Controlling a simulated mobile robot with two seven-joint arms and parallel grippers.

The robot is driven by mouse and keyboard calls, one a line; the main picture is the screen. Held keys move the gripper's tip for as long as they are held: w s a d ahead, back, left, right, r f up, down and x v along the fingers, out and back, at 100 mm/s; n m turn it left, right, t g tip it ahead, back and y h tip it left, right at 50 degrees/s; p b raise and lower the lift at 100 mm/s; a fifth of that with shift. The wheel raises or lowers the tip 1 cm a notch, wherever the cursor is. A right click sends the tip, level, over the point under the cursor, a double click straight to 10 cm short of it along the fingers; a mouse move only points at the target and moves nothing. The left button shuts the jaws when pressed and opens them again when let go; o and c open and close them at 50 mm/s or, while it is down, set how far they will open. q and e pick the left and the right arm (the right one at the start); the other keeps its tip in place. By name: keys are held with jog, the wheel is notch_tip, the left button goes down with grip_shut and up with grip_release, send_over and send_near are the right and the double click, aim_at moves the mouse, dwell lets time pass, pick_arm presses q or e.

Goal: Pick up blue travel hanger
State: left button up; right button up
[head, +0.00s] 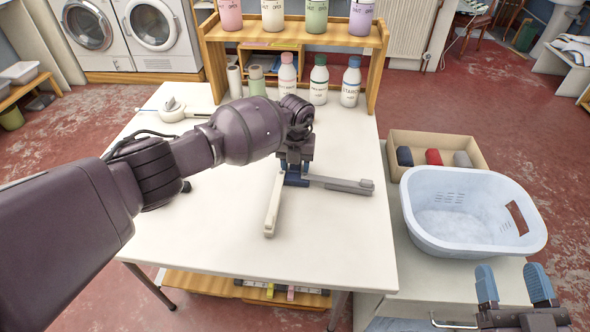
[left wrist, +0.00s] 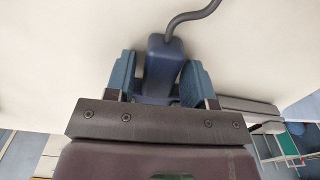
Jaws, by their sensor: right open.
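The travel hanger has a blue middle (left wrist: 160,70) with a dark curved hook (left wrist: 195,17). A grey arm (head: 343,184) reaches right from it and a cream arm (head: 272,206) comes toward me. My left gripper (head: 294,172) points down over the hanger's middle on the table. In the left wrist view, its blue fingers (left wrist: 158,82) stand on either side of the blue middle, very close to it; I cannot tell whether they press on it. My right gripper (head: 515,284) is open and empty at the lower right, away from the hanger.
A white table (head: 330,255) lies under the hanger, clear in front. Several bottles (head: 318,82) and a wooden shelf (head: 376,75) stand at the back. A white handheld device (head: 172,109) is at the back left. A pale laundry basket (head: 470,255) and a cardboard box (head: 472,146) stand right.

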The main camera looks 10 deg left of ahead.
pick_arm(q)
jog(key=c, duration=0.7)
jog(key=shift+r, duration=0.1)
notch_tip(320, 180, up, 10)
jog(key=shift+f, duration=0.1)
notch_tip(320, 180, down, 7)
dwell(0.6)
dwell(0.3)
jog(key=shift+f, duration=1.3)
jog(key=shift+f, duration=0.2)
jog(key=o, duration=0.7)
